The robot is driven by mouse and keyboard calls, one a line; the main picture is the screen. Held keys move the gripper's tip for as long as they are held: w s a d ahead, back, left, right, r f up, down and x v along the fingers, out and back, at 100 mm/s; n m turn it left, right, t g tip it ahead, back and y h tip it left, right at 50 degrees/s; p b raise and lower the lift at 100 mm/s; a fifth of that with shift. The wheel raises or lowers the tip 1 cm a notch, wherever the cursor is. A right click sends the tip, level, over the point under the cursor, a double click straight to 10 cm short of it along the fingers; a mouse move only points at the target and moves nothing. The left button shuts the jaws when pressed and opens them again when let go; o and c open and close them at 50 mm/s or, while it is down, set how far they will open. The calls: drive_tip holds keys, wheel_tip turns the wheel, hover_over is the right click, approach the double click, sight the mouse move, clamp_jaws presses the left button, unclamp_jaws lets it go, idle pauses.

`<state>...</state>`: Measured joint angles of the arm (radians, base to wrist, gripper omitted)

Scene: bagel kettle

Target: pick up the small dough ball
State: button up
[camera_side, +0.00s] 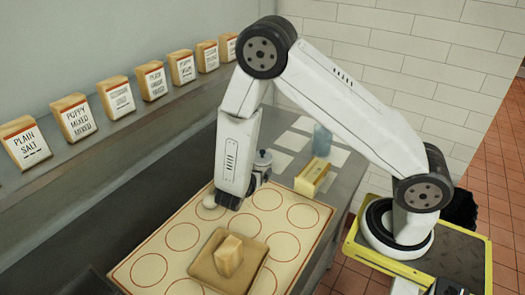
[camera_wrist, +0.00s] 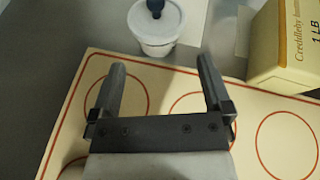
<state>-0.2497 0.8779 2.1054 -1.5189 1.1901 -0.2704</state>
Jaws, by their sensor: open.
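A small pale ball, which looks like the dough ball (camera_side: 209,202), rests on the cream mat (camera_side: 140,245) marked with red circles, just left of my gripper's lower end in the side view. It does not show in the wrist view. My gripper (camera_wrist: 161,68) is open, and nothing shows between its two fingers in the wrist view. Its fingers reach over the mat, towards a white lidded cup. In the side view the fingers are mostly hidden behind the wrist, so their height above the mat is hard to tell.
The white cup (camera_wrist: 157,30) with a dark knob stands beyond the fingers. A yellowish carton (camera_wrist: 285,50) stands to its right. A tan tray (camera_side: 252,268) with a pale block (camera_side: 228,256) sits at the mat's front. Labelled bags (camera_side: 75,118) line the back shelf.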

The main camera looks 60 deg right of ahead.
sight(214, 201)
idle(0.7)
drive_tip(key=n+t, duration=0.1)
drive_tip(key=a+n+t, duration=0.1)
drive_tip(key=shift+w+r+t, duration=0.2)
drive_tip(key=shift+w+t, duration=0.1)
drive_tip(key=a+n+t+y, duration=0.2)
drive_tip(key=n+t, duration=0.1)
drive_tip(key=a+n+t+y, duration=0.2)
drive_tip(key=a+n+y, duration=0.1)
drive_tip(key=shift+w+a+t, duration=0.2)
drive_tip(key=shift+a+t, duration=0.1)
drive_tip(key=shift+t, duration=0.1)
drive_tip(key=s+a+n+y, duration=0.1)
drive_tip(key=a+y, duration=0.1)
drive_tip(key=a+n+t+y, duration=0.1)
drive_tip(key=a+y, duration=0.1)
drive_tip(key=s+a+n+y, duration=0.1)
drive_tip(key=a+n+y, duration=0.1)
drive_tip(key=shift+s+a+f+y, duration=0.3)
drive_tip(key=shift+s+a+f, duration=0.05)
drive_tip(key=shift+f, duration=0.05)
drive_tip(key=shift+w, duration=0.1)
drive_tip(key=shift+x, duration=1.25)
drive_tip(key=shift+x, duration=2.6)
